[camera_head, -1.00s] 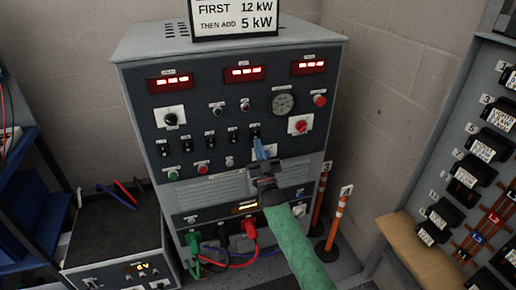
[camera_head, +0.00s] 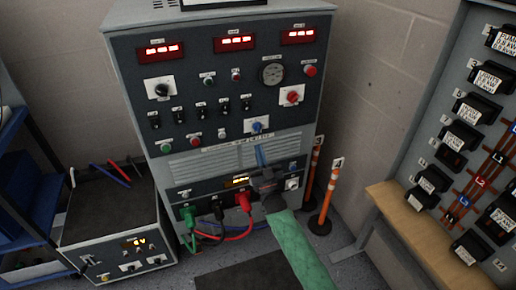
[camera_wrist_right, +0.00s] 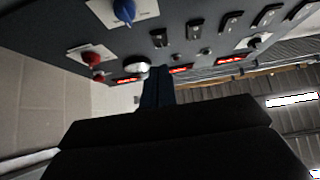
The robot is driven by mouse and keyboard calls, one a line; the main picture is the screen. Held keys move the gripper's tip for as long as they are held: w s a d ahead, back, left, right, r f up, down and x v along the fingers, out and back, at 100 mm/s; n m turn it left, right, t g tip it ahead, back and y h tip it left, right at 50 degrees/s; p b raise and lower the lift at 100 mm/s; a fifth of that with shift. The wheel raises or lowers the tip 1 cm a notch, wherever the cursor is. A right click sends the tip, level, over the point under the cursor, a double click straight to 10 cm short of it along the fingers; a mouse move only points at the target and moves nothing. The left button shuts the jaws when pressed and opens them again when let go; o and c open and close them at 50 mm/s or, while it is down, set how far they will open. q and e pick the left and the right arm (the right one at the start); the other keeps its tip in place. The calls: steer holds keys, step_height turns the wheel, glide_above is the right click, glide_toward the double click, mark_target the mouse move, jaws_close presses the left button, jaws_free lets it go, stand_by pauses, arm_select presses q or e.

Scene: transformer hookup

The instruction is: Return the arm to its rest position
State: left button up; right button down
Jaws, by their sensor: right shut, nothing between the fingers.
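My right arm, in a green sleeve, comes in from the bottom of the head view. Its right gripper (camera_head: 261,156) has slim blue fingers held together with nothing between them. The gripper is in front of the lower part of the grey control cabinet (camera_head: 236,142), below the blue knob. In the right wrist view the closed fingers (camera_wrist_right: 156,88) point up toward the panel, apart from its knobs. My left gripper is not in view.
The cabinet carries a blue knob (camera_head: 257,126), a red knob (camera_head: 292,96) and green, black and red plugs (camera_head: 243,202). A bench unit (camera_head: 115,222) stands left. Orange posts (camera_head: 328,197) and a breaker board (camera_head: 468,130) with a wooden ledge (camera_head: 415,232) stand right.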

steer(key=shift+s, duration=0.1)
stand_by(0.4)
